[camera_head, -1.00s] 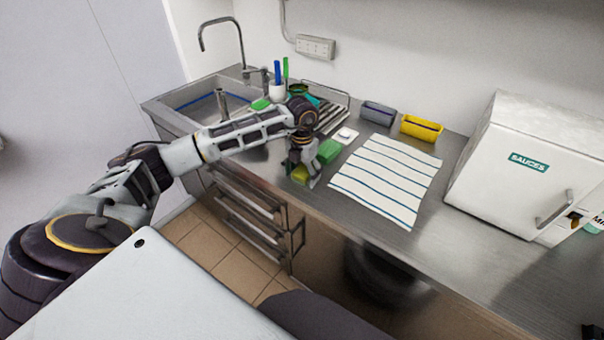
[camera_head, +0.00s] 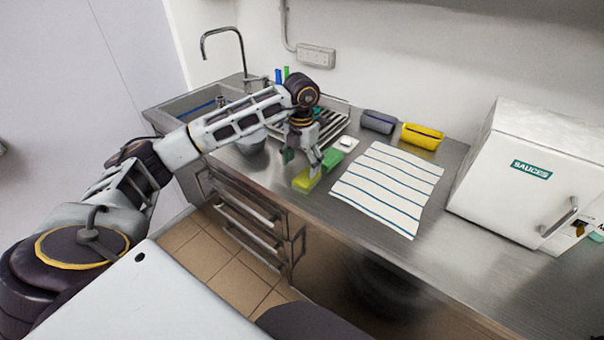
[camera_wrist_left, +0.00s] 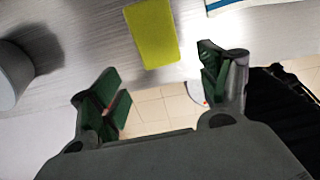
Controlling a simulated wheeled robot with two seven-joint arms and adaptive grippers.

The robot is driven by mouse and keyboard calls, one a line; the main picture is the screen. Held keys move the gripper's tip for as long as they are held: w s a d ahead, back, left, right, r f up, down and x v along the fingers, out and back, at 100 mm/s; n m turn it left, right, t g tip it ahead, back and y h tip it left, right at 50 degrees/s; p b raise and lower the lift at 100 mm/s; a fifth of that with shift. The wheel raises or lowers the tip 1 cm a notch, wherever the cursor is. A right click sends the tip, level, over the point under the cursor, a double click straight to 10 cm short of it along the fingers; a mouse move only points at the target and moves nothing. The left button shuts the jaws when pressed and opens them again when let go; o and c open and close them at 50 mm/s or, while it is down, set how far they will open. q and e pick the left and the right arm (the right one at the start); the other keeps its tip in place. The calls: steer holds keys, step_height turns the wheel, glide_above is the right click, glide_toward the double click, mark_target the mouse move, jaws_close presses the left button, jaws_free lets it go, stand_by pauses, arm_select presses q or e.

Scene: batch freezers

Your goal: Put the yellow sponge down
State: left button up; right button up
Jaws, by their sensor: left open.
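The yellow sponge (camera_head: 306,180) lies flat on the steel counter near its front edge, left of the striped towel. It also shows in the left wrist view (camera_wrist_left: 152,34), beyond the fingertips and apart from them. My left gripper (camera_head: 302,160) is open and empty, just above and behind the sponge in the head view. In the left wrist view its two fingers (camera_wrist_left: 162,80) are spread wide with nothing between them. My right gripper is not in view.
A striped towel (camera_head: 390,188) lies flat to the right. Behind are a grey container (camera_head: 379,122), a yellow container (camera_head: 422,136) and a dish rack (camera_head: 333,128). A white SAUCES cabinet (camera_head: 530,170) stands at right. The sink (camera_head: 185,105) is at left. A grey round object (camera_wrist_left: 14,72) stands left of the sponge.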

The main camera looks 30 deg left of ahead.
mark_target(302, 181)
arm_select(q)
step_height(302, 181, up, 6)
steer(key=shift+f, duration=0.2)
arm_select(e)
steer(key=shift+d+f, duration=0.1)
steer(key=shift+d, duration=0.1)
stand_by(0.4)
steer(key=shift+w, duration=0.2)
